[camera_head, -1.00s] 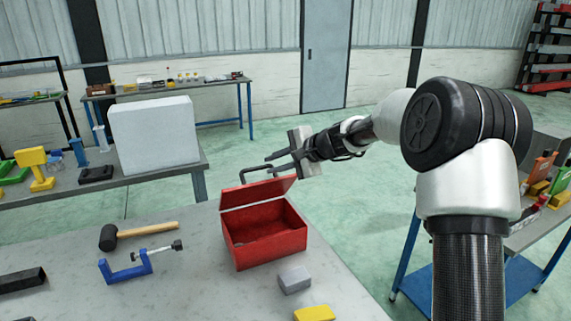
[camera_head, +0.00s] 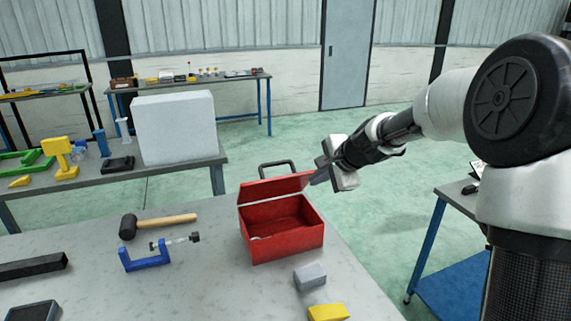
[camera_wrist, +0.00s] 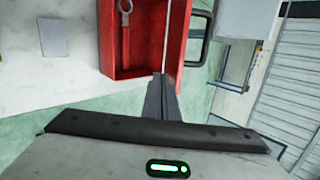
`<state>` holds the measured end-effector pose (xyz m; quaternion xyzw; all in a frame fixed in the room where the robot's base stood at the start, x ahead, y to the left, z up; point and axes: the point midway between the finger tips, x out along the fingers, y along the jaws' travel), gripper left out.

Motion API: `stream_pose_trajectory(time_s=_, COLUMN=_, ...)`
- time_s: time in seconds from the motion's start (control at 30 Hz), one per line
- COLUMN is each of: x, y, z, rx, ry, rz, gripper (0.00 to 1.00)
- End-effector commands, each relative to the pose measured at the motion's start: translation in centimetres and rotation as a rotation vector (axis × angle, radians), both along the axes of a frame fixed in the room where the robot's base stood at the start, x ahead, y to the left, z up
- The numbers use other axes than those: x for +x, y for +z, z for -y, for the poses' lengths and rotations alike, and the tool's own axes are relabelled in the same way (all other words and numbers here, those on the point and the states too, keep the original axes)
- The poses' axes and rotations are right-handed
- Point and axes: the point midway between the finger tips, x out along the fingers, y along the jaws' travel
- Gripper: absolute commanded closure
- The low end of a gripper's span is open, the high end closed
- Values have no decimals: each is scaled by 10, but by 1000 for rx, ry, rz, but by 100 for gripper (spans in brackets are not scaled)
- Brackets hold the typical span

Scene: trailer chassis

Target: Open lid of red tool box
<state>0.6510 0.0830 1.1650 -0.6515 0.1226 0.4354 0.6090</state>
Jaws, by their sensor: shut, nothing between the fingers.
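The red tool box (camera_head: 288,243) stands on the grey table with its lid (camera_head: 275,188) raised at the back and its inside showing. The lid's black handle (camera_head: 277,165) sticks up behind it. My gripper (camera_head: 315,179) is shut and empty at the right end of the lid. I cannot tell whether it touches the lid. In the wrist view the shut fingers (camera_wrist: 161,92) point at the end of the box (camera_wrist: 112,55), close to the line between box and lid (camera_wrist: 179,40). A wrench-like tool (camera_wrist: 126,32) lies inside the box.
On the same table lie a black mallet (camera_head: 128,227), a blue clamp (camera_head: 146,259), a grey block (camera_head: 310,275) and a yellow block (camera_head: 328,312). A large white block (camera_head: 175,127) stands on the table behind. Floor is open behind the box.

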Motion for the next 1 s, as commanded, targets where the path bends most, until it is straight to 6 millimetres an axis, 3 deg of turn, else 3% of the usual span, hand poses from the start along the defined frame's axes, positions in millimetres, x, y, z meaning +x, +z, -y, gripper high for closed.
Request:
stream_pose_trajectory(time_s=0.07, x=-14, y=-2, z=9, rx=-80, ry=-84, rz=37, gripper=100)
stream_pose_trajectory(time_s=0.17, x=-24, y=8, z=6, rx=-117, ry=-147, rz=141, gripper=100)
stream_pose_trajectory(time_s=0.33, x=-45, y=32, z=-31, rx=-52, ry=-122, rz=301, gripper=100)
stream_pose_trajectory(time_s=0.53, x=-61, y=41, z=-61, rx=22, ry=-69, rz=357, gripper=100)
stream_pose_trajectory(time_s=0.77, x=-38, y=24, z=-74, rx=30, ry=-66, rz=356, gripper=100)
stream_pose_trajectory(time_s=1.0, x=5, y=3, z=-91, rx=26, ry=-66, rz=355, gripper=100)
